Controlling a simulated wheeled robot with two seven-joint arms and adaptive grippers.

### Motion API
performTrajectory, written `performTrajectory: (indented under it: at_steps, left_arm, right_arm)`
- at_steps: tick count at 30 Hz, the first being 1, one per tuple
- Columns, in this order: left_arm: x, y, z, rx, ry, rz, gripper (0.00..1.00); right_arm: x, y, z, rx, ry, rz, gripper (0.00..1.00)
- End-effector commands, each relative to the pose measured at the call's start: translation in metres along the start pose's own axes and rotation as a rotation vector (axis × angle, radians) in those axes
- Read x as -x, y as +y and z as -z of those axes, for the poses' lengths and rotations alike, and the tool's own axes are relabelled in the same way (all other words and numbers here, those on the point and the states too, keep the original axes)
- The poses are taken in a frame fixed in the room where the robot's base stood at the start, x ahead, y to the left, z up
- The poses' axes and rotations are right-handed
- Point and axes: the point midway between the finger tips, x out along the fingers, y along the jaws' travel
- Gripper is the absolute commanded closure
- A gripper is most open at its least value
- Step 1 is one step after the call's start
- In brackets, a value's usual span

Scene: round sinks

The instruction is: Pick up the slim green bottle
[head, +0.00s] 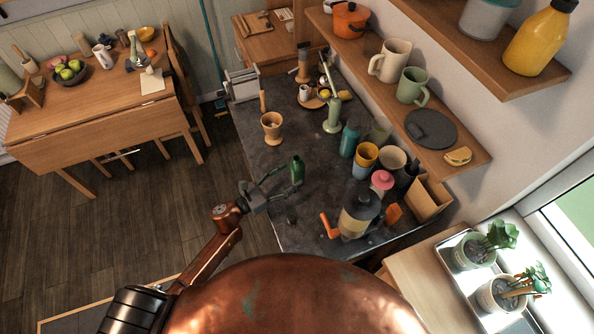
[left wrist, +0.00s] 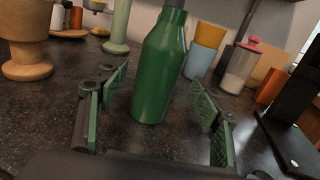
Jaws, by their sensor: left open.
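The slim green bottle (head: 297,169) stands upright on the dark countertop in the head view. My left gripper (head: 279,186) reaches it from the left, with its fingers apart around the bottle. In the left wrist view the bottle (left wrist: 160,70) rises between the two green-padded fingers of my left gripper (left wrist: 160,115), a little beyond their tips or level with them. There is a gap on each side, and neither finger touches it. My right gripper is not in view.
A wooden goblet (head: 272,126) stands behind to the left; it also shows in the wrist view (left wrist: 27,40). Cups (head: 366,157), a teal bottle (head: 349,139) and a pink-lidded jar (head: 381,182) crowd the right. A dark-topped grinder-like item (head: 358,211) stands at the front right.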

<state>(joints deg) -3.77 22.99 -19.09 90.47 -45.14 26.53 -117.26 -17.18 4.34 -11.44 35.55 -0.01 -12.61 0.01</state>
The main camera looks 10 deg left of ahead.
Motion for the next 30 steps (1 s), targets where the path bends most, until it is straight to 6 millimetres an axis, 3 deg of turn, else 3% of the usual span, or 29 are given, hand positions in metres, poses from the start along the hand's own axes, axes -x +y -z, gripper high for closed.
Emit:
performTrajectory:
  at_steps: [7,17,30]
  left_arm:
    - [-0.036,0.002,-0.001,0.002,-0.002,0.0,0.41]
    - [-0.042,0.003,0.001,0.003,0.0,-0.001,0.41]
    - [-0.041,0.003,0.001,0.003,-0.001,-0.002,0.72]
  right_arm:
    - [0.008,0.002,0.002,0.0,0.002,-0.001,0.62]
    - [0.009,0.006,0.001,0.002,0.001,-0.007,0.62]
    - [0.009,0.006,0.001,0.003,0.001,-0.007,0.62]
